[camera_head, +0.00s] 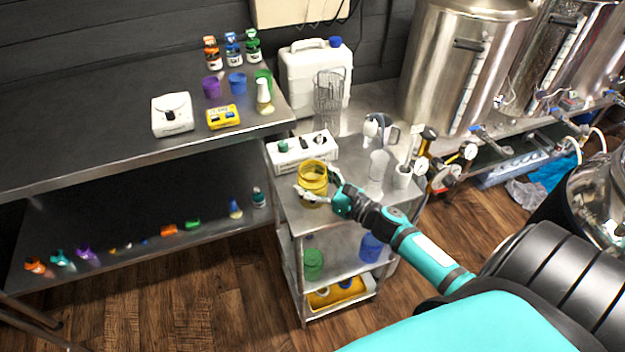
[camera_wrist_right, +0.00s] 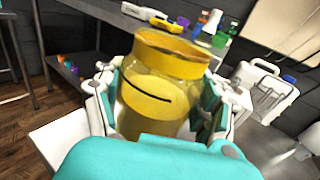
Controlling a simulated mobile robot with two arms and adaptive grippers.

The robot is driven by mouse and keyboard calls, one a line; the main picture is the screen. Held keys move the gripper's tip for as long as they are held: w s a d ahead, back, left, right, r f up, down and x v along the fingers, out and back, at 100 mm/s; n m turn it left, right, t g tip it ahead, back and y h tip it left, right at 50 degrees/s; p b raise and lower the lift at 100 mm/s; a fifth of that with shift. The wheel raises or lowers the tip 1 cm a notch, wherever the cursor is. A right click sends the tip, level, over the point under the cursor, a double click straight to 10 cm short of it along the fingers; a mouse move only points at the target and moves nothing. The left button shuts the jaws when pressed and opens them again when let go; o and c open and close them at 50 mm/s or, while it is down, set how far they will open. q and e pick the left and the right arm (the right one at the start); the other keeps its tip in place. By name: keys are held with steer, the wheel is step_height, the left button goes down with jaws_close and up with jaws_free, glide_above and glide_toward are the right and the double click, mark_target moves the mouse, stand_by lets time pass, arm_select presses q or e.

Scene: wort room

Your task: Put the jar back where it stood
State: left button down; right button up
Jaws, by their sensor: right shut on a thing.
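The jar is yellow and see-through with an open top (camera_head: 313,172). It stands upright at the left side of the metal cart's top shelf (camera_head: 345,225) in the head view. My right gripper (camera_head: 318,194) is shut around the jar. In the right wrist view the jar (camera_wrist_right: 160,85) fills the space between the two fingers (camera_wrist_right: 160,110), with a dark line across its front. I cannot tell whether the jar's base touches the shelf. My left gripper is not in view.
A white box with tools (camera_head: 302,150) lies just behind the jar. The steel table (camera_head: 90,120) with small bottles and cups is at left.

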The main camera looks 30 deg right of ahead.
steer(key=shift+f, duration=0.1)
steer(key=o, duration=1.4)
steer(key=shift+r, duration=0.3)
steer(key=b+v, duration=0.2)
steer(key=v, duration=1)
steer(key=shift+f, duration=0.1)
